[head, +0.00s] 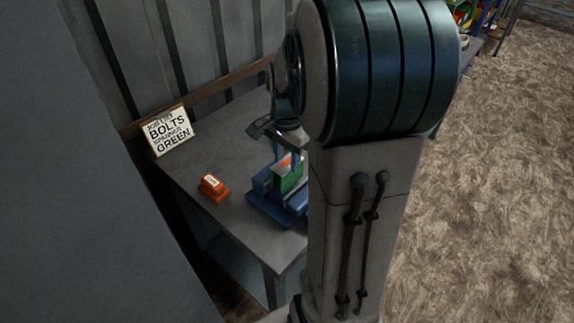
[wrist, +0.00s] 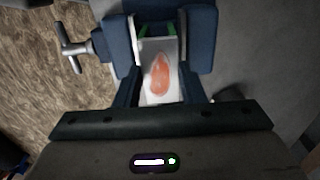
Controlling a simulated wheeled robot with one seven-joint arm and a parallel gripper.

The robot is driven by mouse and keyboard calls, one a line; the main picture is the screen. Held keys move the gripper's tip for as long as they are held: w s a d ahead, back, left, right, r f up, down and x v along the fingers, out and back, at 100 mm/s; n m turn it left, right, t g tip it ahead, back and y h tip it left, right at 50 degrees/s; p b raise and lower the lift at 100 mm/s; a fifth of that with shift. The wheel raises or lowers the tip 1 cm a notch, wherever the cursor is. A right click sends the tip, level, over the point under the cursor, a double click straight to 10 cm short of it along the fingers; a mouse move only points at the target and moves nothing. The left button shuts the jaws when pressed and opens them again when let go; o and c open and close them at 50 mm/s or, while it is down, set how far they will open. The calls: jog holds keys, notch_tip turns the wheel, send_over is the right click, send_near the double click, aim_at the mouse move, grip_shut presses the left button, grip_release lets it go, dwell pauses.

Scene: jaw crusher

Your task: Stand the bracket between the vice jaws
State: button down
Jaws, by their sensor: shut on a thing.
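The blue vice (head: 263,205) stands on the grey table, partly hidden by my arm. In the wrist view the vice (wrist: 201,38) has one jaw on each side, with a T-handle at the left. The bracket (head: 290,178) shows green with an orange and pale part in the head view. In the wrist view the bracket (wrist: 158,78) is a pale plate with an orange patch and green at its far edge, lying between the jaws in the picture. My gripper (wrist: 160,90) is shut on it from both sides. Whether the bracket touches the vice floor is hidden.
An orange block with a pale label (head: 213,187) lies on the table (head: 225,160) left of the vice. A sign reading BOLTS and GREEN (head: 168,130) leans at the back left. The table between is clear. Open floor (head: 490,200) lies at the right.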

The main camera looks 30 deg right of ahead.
aim_at(287, 163)
jog(key=shift+f, duration=1.6)
jog(key=shift+f, duration=0.1)
jog(key=shift+f, duration=0.15)
jog(key=c, duration=0.9)
grip_release()
